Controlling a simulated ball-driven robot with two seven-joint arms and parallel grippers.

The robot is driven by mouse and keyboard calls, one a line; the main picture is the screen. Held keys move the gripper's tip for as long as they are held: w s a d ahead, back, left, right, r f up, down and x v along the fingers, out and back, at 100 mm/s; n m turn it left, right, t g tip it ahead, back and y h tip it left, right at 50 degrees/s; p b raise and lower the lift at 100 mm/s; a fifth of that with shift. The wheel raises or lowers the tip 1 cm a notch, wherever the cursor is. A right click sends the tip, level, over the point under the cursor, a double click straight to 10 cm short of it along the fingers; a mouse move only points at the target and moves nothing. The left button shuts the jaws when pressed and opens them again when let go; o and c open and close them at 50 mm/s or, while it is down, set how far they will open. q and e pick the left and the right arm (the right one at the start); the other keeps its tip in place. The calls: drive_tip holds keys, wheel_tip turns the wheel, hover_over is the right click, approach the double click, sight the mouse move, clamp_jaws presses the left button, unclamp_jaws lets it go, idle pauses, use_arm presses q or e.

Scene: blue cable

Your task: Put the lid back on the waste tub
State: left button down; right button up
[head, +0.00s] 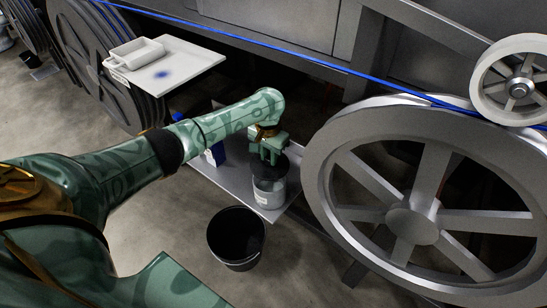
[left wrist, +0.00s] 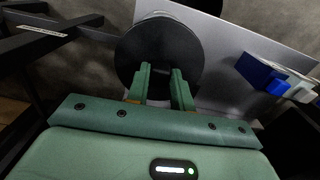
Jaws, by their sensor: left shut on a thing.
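My left gripper (head: 268,158) is shut on a dark round lid and points down over the waste tub. The lid (left wrist: 150,52) shows as a black disc beneath the fingers (left wrist: 162,85) in the left wrist view; the part held is hidden between them. The pale grey tub (head: 268,194) with a small label stands upright on a grey shelf. In the head view the lid is at the tub's mouth; I cannot tell whether it touches the rim. My right gripper is not in view.
The grey shelf (head: 215,176) also holds a blue and white item (head: 216,153), left of the tub. A black bucket (head: 237,237) stands on the floor in front. A large spoked wheel (head: 330,205) is close on the right. A white table with a tray (head: 137,53) is at the back left.

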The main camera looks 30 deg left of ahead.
sight(269, 168)
use_arm(q)
drive_tip(key=shift+a+f, duration=0.15)
drive_tip(key=shift+f, duration=0.05)
drive_tip(key=shift+f+m, duration=0.15)
drive_tip(key=shift+m, duration=0.15)
drive_tip(key=shift+f+b, duration=0.2)
drive_tip(key=shift+b, duration=0.25)
wheel_tip(269, 168, down, 4)
drive_tip(key=b, duration=0.4)
drive_tip(key=shift+f, duration=0.75)
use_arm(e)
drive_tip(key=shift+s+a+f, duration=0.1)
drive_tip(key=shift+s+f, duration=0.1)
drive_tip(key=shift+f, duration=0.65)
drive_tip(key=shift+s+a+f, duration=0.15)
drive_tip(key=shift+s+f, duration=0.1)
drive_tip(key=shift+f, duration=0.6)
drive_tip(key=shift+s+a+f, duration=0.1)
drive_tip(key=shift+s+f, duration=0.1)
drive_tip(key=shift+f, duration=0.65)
use_arm(q)
drive_tip(key=shift+r, duration=0.1)
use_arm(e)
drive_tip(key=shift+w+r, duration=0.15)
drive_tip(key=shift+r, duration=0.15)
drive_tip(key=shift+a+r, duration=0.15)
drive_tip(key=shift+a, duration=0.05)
